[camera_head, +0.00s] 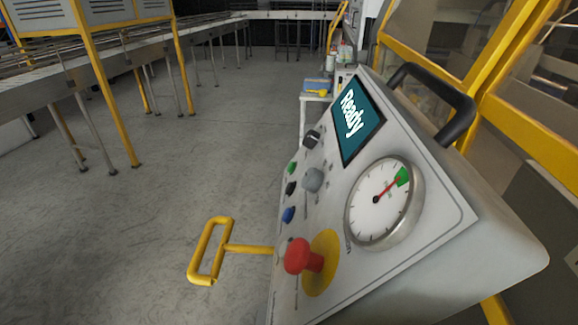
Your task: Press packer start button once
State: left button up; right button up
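The packer control panel (345,175) fills the right of the head view, tilted, with its face toward the left. A screen (359,119) on it reads "Ready". A column of small buttons runs along its left edge: a green button (292,168), a black button (291,188) and a blue button (288,214). A pale button (282,246) sits below them, partly hidden by the red mushroom button (304,256) on its yellow disc. The button labels are too small to read. Neither of my grippers is in view.
A yellow bar loop (211,250) sticks out at left. Conveyors (90,75) stand far left; the floor between is clear.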

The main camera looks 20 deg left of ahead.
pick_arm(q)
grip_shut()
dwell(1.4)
